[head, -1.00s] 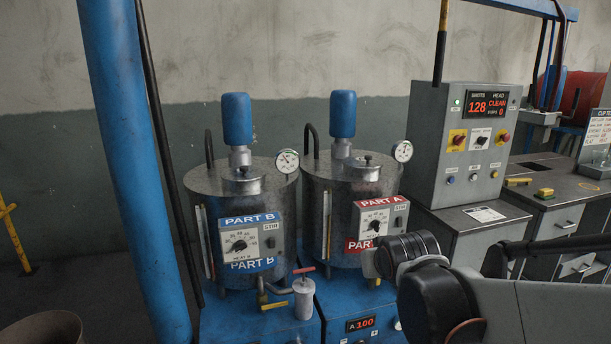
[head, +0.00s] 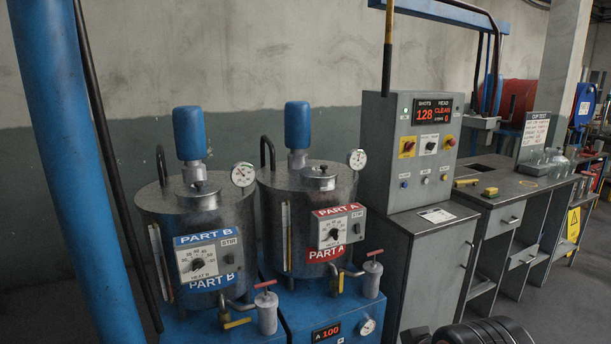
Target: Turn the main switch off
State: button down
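The grey control cabinet (head: 419,150) stands right of centre in the head view, with a lit display reading 128 and CLEAN. On its front, a red rotary knob on a yellow plate (head: 407,147) looks like the main switch; its label is too small to read. A dark selector (head: 429,145) on a white plate and a red knob (head: 451,142) sit to its right, with small blue and yellow buttons below. Only dark parts of my arm show at the bottom edge; my gripper is not in view.
Two steel tanks, Part B (head: 197,240) and Part A (head: 308,220), stand left of the cabinet on a blue base. A blue column (head: 60,150) rises at the left. A grey workbench (head: 510,190) extends right. Open floor (head: 570,310) shows at lower right.

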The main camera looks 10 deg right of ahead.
aim_at(409, 146)
jog(key=i+l, duration=0.3)
jog(key=i, duration=0.2)
jog(key=i+l+z, duration=0.15)
jog(key=i+l, duration=0.15)
jog(key=i, duration=0.2)
jog(key=i+j+u, duration=0.1)
jog(key=j+u, duration=0.15)
jog(key=k+l+z, duration=0.2)
jog(key=i, duration=0.1)
